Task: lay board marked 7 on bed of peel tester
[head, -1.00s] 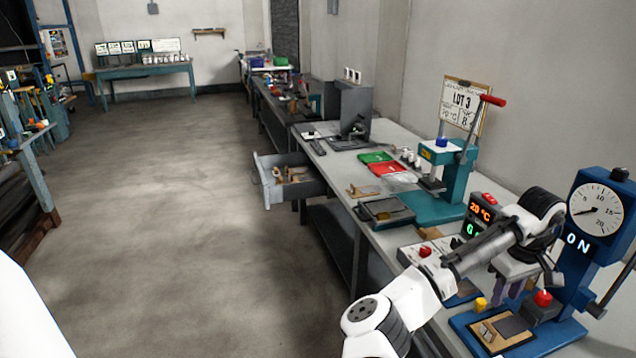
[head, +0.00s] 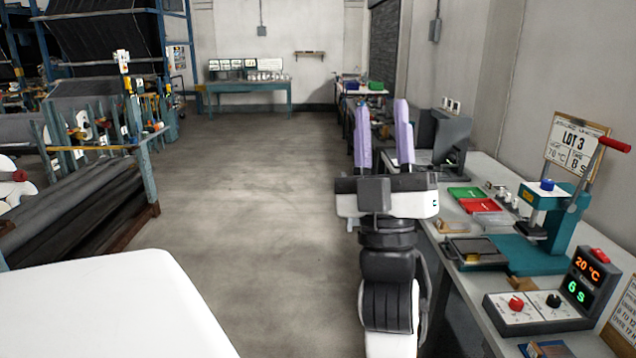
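My gripper (head: 382,106) is raised in front of the camera, its two purple fingers pointing up and standing well apart. Nothing shows held between them. I cannot make out a board marked 7 in the head view. The peel tester with the round dial is outside the present view. A small blue and tan piece (head: 545,349) is cut off by the bottom edge, and I cannot tell what it belongs to.
The grey bench (head: 462,295) on the right carries a teal press (head: 540,225), a control box (head: 535,310) reading 20 °C and 6 S, a dark tray (head: 472,252), and green and red trays (head: 482,205). The floor (head: 240,200) is open. Dark rolls (head: 70,210) lie left.

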